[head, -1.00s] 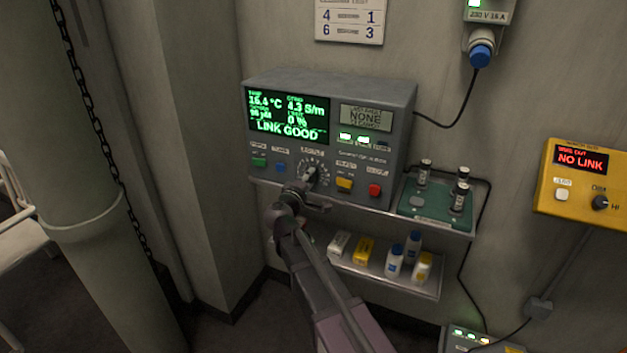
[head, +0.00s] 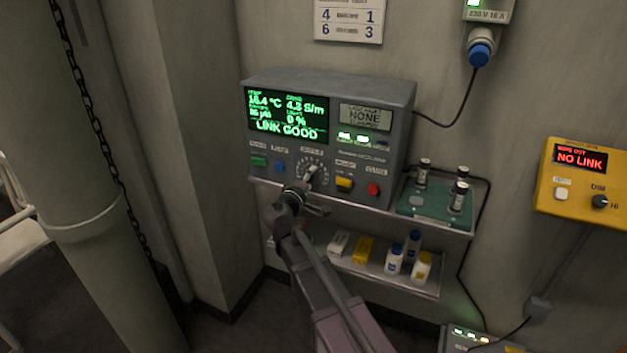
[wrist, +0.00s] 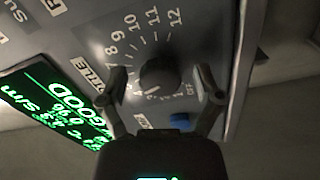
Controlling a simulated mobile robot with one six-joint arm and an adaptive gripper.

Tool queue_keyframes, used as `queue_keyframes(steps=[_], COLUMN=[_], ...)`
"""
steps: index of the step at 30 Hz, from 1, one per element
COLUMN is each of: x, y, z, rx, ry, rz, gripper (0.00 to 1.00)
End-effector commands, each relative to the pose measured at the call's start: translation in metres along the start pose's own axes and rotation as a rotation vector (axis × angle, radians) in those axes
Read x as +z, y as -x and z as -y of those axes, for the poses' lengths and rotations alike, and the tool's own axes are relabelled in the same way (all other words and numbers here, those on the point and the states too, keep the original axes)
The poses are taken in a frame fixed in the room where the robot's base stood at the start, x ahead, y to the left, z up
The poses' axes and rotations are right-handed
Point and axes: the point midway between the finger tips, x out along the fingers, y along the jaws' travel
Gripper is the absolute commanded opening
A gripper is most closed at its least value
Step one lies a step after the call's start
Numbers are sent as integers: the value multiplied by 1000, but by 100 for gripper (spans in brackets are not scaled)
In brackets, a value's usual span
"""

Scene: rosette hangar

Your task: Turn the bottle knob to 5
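The bottle knob (head: 311,174) is a dark round knob on the front of a grey instrument box (head: 395,150), inside a ring of numbers. In the wrist view the knob (wrist: 159,75) lies between my two fingers, with marks up to 12 and OFF around it. A pale pointer line shows at its lower left edge; I cannot read its number with certainty. My gripper (head: 311,192) is just below and in front of the knob in the head view. In the wrist view my gripper (wrist: 162,76) is open, with a gap between each finger and the knob.
A green button (head: 259,162), a blue button (head: 280,167), a yellow button (head: 344,184) and a red button (head: 374,189) flank the knob. The display (head: 287,116) reads LINK GOOD. A green tray (head: 422,212) with vials stands right; a lower shelf (head: 375,282) holds bottles and boxes.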

Motion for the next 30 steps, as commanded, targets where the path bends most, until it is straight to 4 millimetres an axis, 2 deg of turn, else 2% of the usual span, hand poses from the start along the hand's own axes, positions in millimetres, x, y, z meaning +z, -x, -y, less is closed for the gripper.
queue_keyframes(steps=[11, 17, 23, 30], x=[-2, -1, -1, 0], y=[0, 10, 34, 75], z=[0, 0, -1, -1], rx=[1, 1, 1, 0], ry=[2, 2, 2, 2], rz=[-4, -4, -5, -6], gripper=[87, 87, 87, 87])
